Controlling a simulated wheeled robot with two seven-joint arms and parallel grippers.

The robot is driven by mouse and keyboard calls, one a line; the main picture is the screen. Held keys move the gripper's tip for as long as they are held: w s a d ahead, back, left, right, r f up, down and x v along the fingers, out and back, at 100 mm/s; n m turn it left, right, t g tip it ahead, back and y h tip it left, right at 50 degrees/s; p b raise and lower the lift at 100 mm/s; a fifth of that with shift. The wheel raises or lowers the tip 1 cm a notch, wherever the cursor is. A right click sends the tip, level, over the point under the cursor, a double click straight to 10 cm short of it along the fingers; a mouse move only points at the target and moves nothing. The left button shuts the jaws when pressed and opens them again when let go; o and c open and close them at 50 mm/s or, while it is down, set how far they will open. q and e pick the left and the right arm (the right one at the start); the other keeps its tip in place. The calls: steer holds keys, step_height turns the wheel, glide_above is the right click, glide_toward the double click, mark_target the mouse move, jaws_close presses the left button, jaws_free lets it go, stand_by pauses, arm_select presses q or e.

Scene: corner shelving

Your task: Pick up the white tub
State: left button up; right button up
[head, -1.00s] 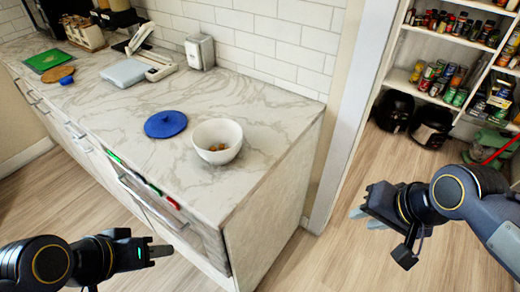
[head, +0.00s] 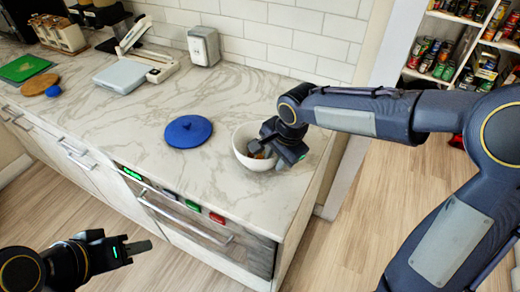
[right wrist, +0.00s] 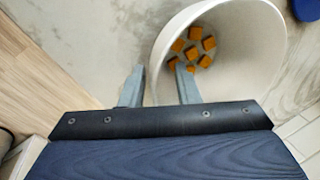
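The white tub (head: 244,157) is a round, open bowl standing upright on the marble counter, near its right end. Several small orange-brown cubes (right wrist: 194,48) lie in its bottom. My right gripper (head: 268,151) is over the tub and hides its right part in the head view. In the right wrist view the tub (right wrist: 245,65) is close below, and my right gripper (right wrist: 158,78) is open, one finger outside the wall and one inside, the rim between them. I cannot tell whether the fingers touch it. My left gripper (head: 138,248) is away from the counter, at lower left; its finger gap cannot be made out.
A blue lid (head: 188,131) lies left of the tub on the counter (head: 120,115). A white scale (head: 122,77), a grey dispenser (head: 203,46) and a green board (head: 22,68) stand further left. A tiled wall is behind. Shelves of cans are at upper right.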

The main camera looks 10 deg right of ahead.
steer(key=shift+x, duration=0.95)
steer(key=shift+c, duration=0.3)
jaws_close()
steer(key=shift+r, duration=0.15)
